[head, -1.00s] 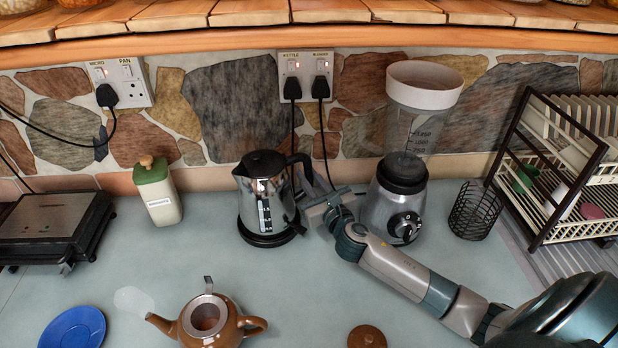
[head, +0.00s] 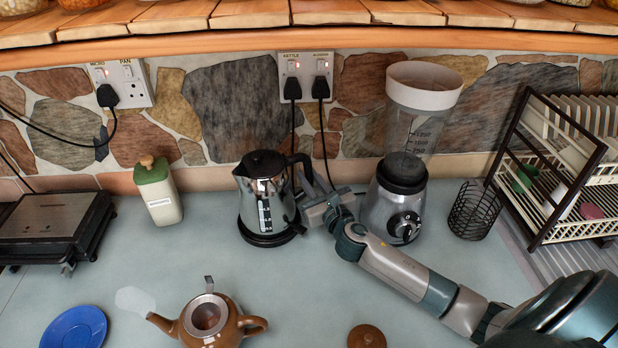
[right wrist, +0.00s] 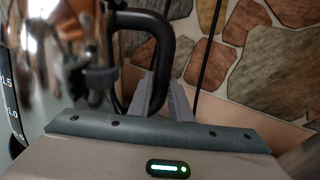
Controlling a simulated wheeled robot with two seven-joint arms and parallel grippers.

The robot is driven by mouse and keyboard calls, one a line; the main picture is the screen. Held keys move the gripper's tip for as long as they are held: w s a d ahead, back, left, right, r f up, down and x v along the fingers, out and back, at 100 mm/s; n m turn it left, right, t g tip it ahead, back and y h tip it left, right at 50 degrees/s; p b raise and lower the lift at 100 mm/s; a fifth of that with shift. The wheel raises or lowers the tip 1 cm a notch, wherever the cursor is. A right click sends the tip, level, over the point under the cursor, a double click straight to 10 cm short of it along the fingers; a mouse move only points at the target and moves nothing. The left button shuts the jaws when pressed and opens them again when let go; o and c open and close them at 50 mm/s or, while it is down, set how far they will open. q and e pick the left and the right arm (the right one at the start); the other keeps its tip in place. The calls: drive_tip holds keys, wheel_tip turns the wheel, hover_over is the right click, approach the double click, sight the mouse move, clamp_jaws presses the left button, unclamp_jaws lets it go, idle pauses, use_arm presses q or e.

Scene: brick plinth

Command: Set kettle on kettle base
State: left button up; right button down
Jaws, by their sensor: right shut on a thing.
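The kettle (head: 264,205) is shiny metal with a black lid and black handle. It stands upright at the middle of the counter, on or directly over the round black kettle base (head: 268,239); I cannot tell whether it is fully seated. My right gripper (head: 307,196) is at the kettle's right side, shut on the kettle's handle. In the right wrist view the fingers (right wrist: 160,98) are at the lower part of the black handle (right wrist: 158,24), with the blurred metal body to the left. My left gripper is not in view.
A blender (head: 397,190) stands close right of my right gripper. A brown teapot (head: 207,318) is in front, with a brown lid (head: 366,337) to its right. A green-topped canister (head: 158,192) is at left. A wire holder (head: 475,210) and dish rack (head: 560,165) are at right.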

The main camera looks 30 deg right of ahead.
drive_tip(key=shift+f+b, duration=0.45)
idle(0.5)
drive_tip(key=c, duration=1.9)
unclamp_jaws()
drive_tip(key=shift+s+f, duration=0.1)
drive_tip(key=shift+f, duration=0.15)
drive_tip(key=shift+s+a+r+p, duration=0.15)
drive_tip(key=shift+s+p, duration=0.2)
drive_tip(key=shift+s, duration=1)
drive_tip(key=shift+s+a+p, duration=0.15)
drive_tip(key=shift+s+p, duration=0.15)
drive_tip(key=shift+s, duration=1)
drive_tip(key=shift+s+a+p, duration=0.15)
drive_tip(key=shift+s, duration=1.25)
drive_tip(key=shift+s+a+p, duration=0.15)
drive_tip(key=shift+s, duration=1.25)
